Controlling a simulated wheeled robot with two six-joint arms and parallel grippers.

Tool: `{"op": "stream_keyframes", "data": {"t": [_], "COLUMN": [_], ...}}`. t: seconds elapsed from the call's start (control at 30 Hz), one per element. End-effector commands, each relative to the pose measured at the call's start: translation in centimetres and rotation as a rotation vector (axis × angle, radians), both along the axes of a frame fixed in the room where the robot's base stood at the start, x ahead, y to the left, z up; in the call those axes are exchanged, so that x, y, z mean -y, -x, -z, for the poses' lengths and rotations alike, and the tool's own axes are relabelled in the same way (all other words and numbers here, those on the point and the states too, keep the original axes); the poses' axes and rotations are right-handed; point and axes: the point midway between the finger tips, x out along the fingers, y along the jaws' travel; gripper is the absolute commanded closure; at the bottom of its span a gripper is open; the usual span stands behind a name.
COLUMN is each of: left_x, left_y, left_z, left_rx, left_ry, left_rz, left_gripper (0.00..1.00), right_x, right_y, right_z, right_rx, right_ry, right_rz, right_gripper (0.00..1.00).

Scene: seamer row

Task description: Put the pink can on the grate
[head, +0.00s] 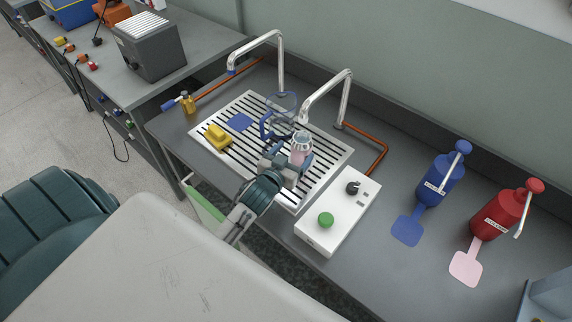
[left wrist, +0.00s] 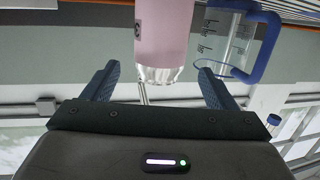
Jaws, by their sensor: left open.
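The pink can (head: 300,151) with a clear or silvery top stands upright over the slatted metal grate (head: 240,107); my gripper hides its base in the head view. In the left wrist view, which looks upside down, the can (left wrist: 163,36) lies between the lines of my two fingers, at or just past their tips. My left gripper (head: 288,160) is open, and gaps show on both sides of the can (left wrist: 160,70). My right gripper is not in view.
A clear jug with a blue handle (left wrist: 262,40) stands close beside the can. A yellow block (head: 217,136) and a blue square (head: 239,122) are on the grate's left part. Two curved taps (head: 345,85) rise behind. A white control box (head: 340,215) sits right of the grate.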

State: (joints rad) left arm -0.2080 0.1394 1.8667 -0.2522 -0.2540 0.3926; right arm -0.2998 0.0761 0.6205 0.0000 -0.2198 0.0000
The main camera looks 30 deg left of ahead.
Motion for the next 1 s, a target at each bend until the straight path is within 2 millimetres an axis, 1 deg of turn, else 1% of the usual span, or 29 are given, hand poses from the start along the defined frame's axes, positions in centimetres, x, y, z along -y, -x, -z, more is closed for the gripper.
{"op": "stream_keyframes", "data": {"t": [0.03,0.1,0.2,0.3,0.47,1.0], "left_x": [0.1,0.1,0.2,0.2,0.2,0.2], "left_y": [1.1,2.2,3.4,4.1,4.5,4.4], "left_z": [0.2,0.0,-0.3,-0.5,-0.7,-0.7], "left_rx": [0.000,0.000,0.000,0.000,0.000,0.001], "left_ry": [-0.001,-0.001,-0.001,-0.001,0.000,0.000], "left_rz": [0.001,0.001,0.000,0.000,0.000,0.000], "left_gripper": [0.20,0.20,0.20,0.20,0.20,0.20], "right_x": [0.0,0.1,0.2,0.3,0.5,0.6], "right_y": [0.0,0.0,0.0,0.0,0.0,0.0], "right_z": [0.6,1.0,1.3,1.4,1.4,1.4], "right_rx": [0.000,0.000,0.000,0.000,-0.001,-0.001], "right_ry": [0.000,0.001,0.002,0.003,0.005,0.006], "right_rz": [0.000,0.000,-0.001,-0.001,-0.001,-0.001], "right_gripper": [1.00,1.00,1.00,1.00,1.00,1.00]}}
